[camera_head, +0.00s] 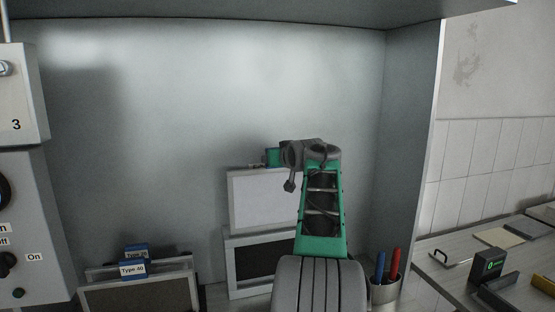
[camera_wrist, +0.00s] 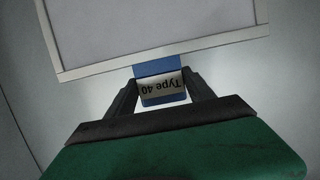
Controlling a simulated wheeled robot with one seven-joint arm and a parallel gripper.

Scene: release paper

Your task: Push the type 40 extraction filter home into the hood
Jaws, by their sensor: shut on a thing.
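The type 40 extraction filter (camera_head: 265,202) is a pale panel in a light frame, held upright against the back of the grey hood (camera_head: 220,90). In the wrist view the filter (camera_wrist: 150,22) fills the top, with a blue tab (camera_wrist: 158,67) labelled "Type 40" upside down. My gripper (camera_wrist: 160,86) is shut on this tab, one dark finger on each side. In the head view my arm hides the filter's right part. Just below the filter is a light frame with a dark inside (camera_head: 262,262); I cannot tell whether the two touch.
A control box (camera_head: 18,110) is at far left. A pen cup (camera_head: 385,292) stands at lower right. A bench (camera_head: 450,262) with small items lies outside the hood's right wall.

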